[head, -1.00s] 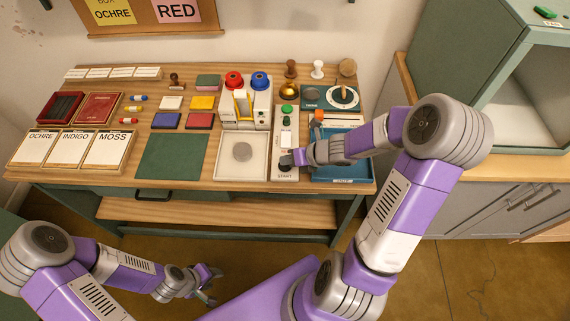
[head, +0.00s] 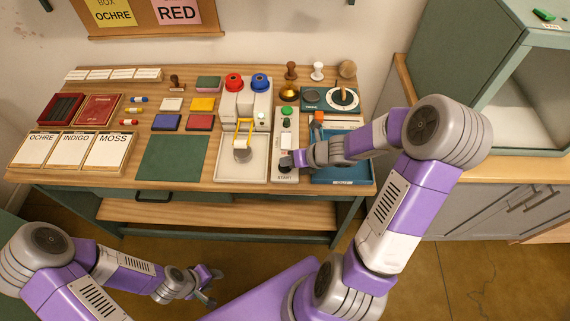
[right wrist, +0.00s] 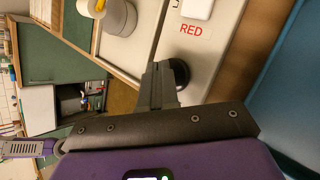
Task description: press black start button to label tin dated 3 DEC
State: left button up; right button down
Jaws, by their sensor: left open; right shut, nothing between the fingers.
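The black start button (head: 286,162) sits near the front of a narrow light panel (head: 285,140), above the word START. My right gripper (head: 296,159) is shut and empty, with its fingertips at the button. In the right wrist view the shut fingers (right wrist: 159,85) overlap the edge of the black button (right wrist: 181,73); I cannot tell how far it is pressed. The round grey tin (head: 242,155) is in the pale tray (head: 228,173), under the yellow arm (head: 244,128) of the labelling machine. Its date is not readable. My left gripper (head: 207,287) is open and empty, low in front of the table.
A RED label (right wrist: 191,30) is on the panel beside the button. A blue tray (head: 340,174) lies right of the panel under my right arm. A green mat (head: 172,157) lies left of the pale tray. The floor before the table is clear.

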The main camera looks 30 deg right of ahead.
aim_at(288, 167)
jog(key=shift+r+p, duration=0.35)
jog(key=shift+r, duration=0.2)
notch_tip(288, 167, up, 5)
jog(key=p, duration=0.5)
jog(key=shift+r, duration=0.1)
dwell(0.6)
